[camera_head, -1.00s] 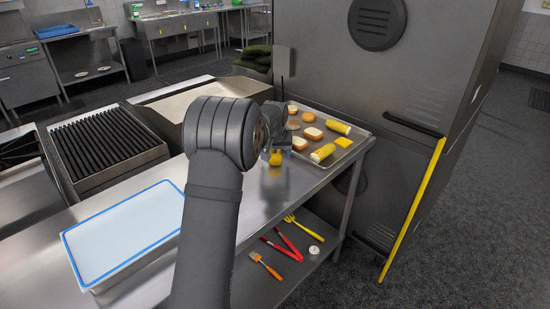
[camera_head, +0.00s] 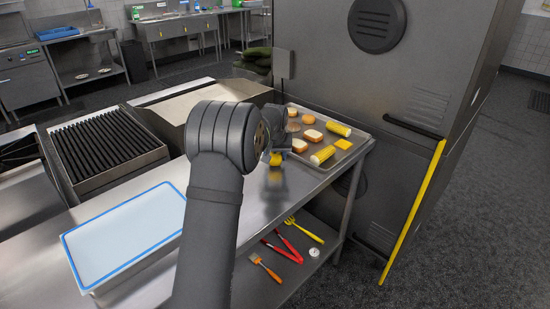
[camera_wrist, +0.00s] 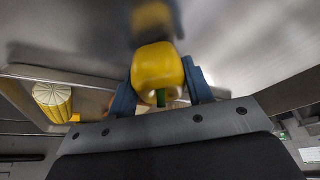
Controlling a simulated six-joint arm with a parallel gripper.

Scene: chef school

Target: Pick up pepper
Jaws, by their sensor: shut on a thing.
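The yellow pepper (camera_wrist: 158,73) is between the two blue fingers of my gripper (camera_wrist: 162,92) in the wrist view, with its green stem toward the palm. My gripper is shut on it. In the head view, the pepper (camera_head: 276,159) shows as a small yellow shape at the end of my gripper (camera_head: 277,154), partly hidden by my arm. It is held above the steel counter (camera_head: 262,205), and its yellow reflection shows on the metal below it.
A metal tray (camera_head: 352,152) with bread pieces, corn (camera_head: 322,155) and a yellow slice stands just right of my gripper. A tall grey cabinet (camera_head: 400,60) rises behind it. A blue-rimmed white tray (camera_head: 125,232) lies at left, a ribbed grill (camera_head: 100,150) beyond. Tools lie on the lower shelf.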

